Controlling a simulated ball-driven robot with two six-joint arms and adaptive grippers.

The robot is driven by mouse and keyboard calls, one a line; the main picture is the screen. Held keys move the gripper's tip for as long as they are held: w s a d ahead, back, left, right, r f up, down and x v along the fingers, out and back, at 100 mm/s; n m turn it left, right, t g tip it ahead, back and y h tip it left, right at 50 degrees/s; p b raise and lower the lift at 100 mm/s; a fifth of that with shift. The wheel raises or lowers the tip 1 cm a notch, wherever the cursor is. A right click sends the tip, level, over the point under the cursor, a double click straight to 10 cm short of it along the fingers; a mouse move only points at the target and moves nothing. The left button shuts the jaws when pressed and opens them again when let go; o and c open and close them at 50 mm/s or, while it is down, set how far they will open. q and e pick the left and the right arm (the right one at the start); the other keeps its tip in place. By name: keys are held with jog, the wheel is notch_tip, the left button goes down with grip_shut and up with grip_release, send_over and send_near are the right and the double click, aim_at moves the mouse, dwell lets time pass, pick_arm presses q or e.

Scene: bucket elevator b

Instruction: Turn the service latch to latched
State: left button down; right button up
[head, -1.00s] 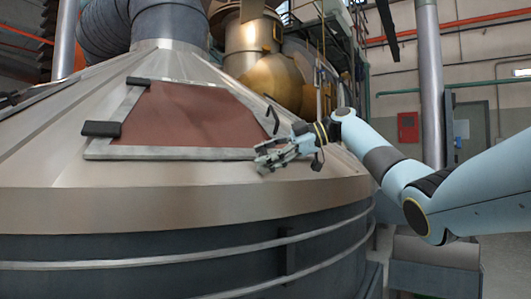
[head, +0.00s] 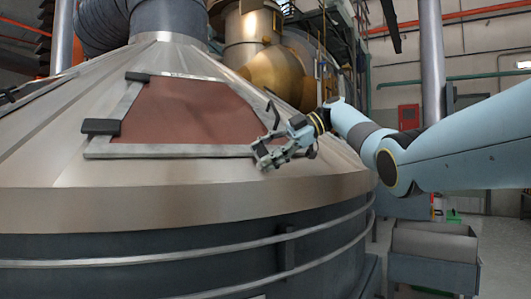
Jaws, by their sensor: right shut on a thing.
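My right gripper (head: 263,158) is at the lower right corner of the red-brown hatch panel (head: 190,112) on the sloping metal cone. Its fingers are shut on a small part there, seemingly the service latch, which the fingers and wrist mostly hide. I cannot tell the latch's angle. A thin black handle (head: 272,114) stands at the panel's right edge, just behind the gripper. My left gripper is not in view.
Black blocks (head: 100,127) sit on the panel's left edge. The cone's wide metal rim (head: 150,205) curves below the gripper. A grey open-topped bin (head: 434,243) stands on the floor at the right, under my right arm.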

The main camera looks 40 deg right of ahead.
jog(key=o, duration=1.2)
jog(key=shift+f, duration=0.1)
jog(key=shift+d, duration=0.1)
jog(key=v, duration=1.2)
